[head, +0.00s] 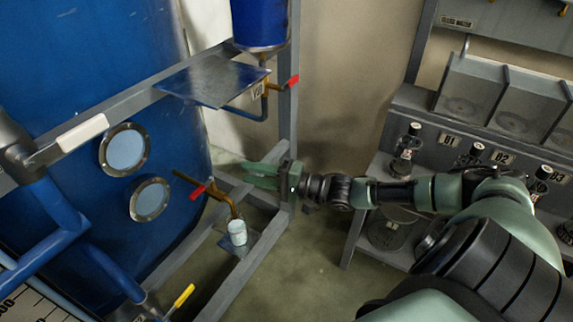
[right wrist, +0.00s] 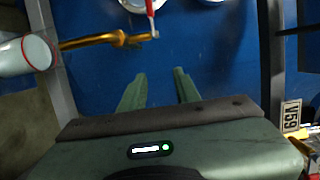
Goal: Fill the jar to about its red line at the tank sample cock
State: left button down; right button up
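The jar (head: 237,232) is small and pale and stands upright on a small plate under the spout of the brass sample cock (head: 236,208). The cock has a red handle (head: 197,191) and comes off the blue tank. In the right wrist view the jar (right wrist: 18,56) lies at the left edge, with a red line near its mouth by the brass spout (right wrist: 100,41); its fill level cannot be told. The red handle (right wrist: 150,8) shows at the top. My right gripper (head: 250,176) is open and empty, right of the cock and above the jar. My left gripper is not in view.
The blue tank (head: 90,70) with two round sight glasses fills the left. A grey frame post (head: 286,120) stands close to my right gripper. A shelf rack (head: 440,120) stands right.

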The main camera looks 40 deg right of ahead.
jog(key=p+v, duration=0.1)
jog(key=v, duration=0.8)
jog(key=shift+s+d, duration=0.2)
jog(key=shift+s, duration=0.2)
jog(key=s+d+f+n+g+h+p, duration=0.1)
jog(key=d+f+n+h, duration=0.15)
jog(key=f, duration=0.95)
jog(key=s+d+f+n+g+h, duration=0.1)
jog(key=s+d+f+n+h, duration=0.2)
jog(key=f, duration=0.8)
jog(key=s+a+f+n+g+h, duration=0.1)
jog(key=s+f+g+h, duration=0.1)
jog(key=s+f, duration=0.45)
jog(key=s+a+f+n+g+h, duration=0.1)
jog(key=s+a+f+g+h, duration=0.15)
jog(key=f, duration=0.75)
jog(key=s+a+f+n+g, duration=0.2)
jog(key=s+a+f, duration=0.2)
jog(key=s, duration=0.4)
jog(key=s+a+f+n+g+p, duration=0.1)
jog(key=s+a+f+n+g, duration=0.1)
jog(key=s+a, duration=0.4)
jog(key=s+a+f+n+g, duration=0.2)
jog(key=s+a+f, duration=0.3)
jog(key=s, duration=0.6)
jog(key=shift+s+a+f+g+p, duration=0.25)
jog(key=shift+a+f+g+p, duration=0.15)
jog(key=shift+f+g, duration=0.45)
